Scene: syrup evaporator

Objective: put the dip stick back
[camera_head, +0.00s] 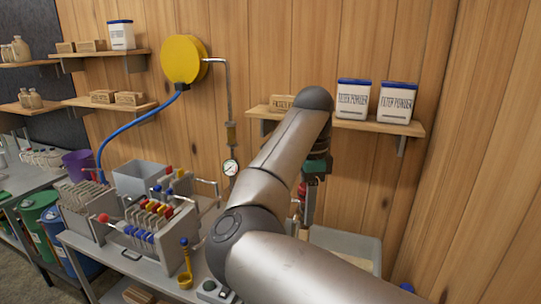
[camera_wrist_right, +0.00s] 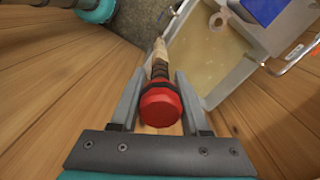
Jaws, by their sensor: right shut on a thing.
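The dip stick (camera_wrist_right: 160,104) has a red round cap, a dark collar and a pale wooden-looking shaft pointing away in the right wrist view. My right gripper (camera_wrist_right: 160,82) is shut on it, with one grey finger on each side just below the cap. In the head view my right gripper (camera_head: 307,203) hangs beside the wall, above the left end of a grey tub, partly hidden behind my arm. A bit of red shows there between the fingers. The lower end of the stick is hard to make out. My left gripper is not in view.
The grey tub (camera_head: 366,241) stands right of my arm; it also shows in the right wrist view (camera_wrist_right: 246,52). Filter racks (camera_head: 150,222), a yellow ladle (camera_head: 185,265) and a pressure gauge (camera_head: 230,168) are left. A shelf (camera_head: 411,128) with filter powder tubs is behind.

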